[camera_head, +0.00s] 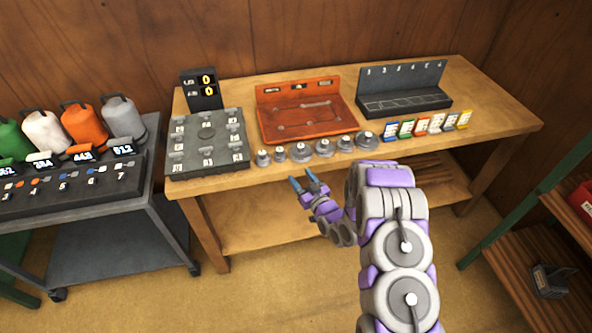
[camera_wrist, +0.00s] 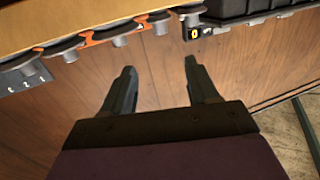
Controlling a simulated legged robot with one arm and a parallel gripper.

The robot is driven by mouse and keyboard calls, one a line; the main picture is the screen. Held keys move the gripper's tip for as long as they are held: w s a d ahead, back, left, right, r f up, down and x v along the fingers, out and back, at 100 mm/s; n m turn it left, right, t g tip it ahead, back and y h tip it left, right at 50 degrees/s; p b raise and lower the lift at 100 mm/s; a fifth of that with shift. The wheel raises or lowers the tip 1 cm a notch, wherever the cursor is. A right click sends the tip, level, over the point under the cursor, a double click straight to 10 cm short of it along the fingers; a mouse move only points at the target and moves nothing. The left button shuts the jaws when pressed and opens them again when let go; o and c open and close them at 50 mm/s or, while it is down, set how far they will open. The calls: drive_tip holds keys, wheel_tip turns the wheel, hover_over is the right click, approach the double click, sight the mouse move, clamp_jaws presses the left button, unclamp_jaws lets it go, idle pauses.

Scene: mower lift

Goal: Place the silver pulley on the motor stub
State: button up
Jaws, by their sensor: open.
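Several silver pulleys of differing widths, such as a wide one (camera_head: 301,152), stand in a row along the bench's front edge. Which one is meant, I cannot tell. Some also show along the top of the wrist view, including a round grey one (camera_wrist: 66,47). The motor stub cannot be clearly made out. An orange tray-like plate (camera_head: 282,112) with an upright back lies behind the pulleys, with thin dark lines and small spots on it. My gripper (camera_head: 302,179) is open and empty, in front of the bench edge and apart from the pulleys. Its fingers (camera_wrist: 159,68) show spread in the wrist view.
A grey board (camera_head: 206,160) with several small blocks and a black display reading 0 stand left. A black numbered rack (camera_head: 405,92) and several coloured cards (camera_head: 421,126) are right. A cart (camera_head: 110,215) with coloured jugs stands far left; shelves (camera_head: 520,255) stand right.

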drive_tip(key=shift+s+d, duration=0.2)
drive_tip(key=shift+s, duration=0.15)
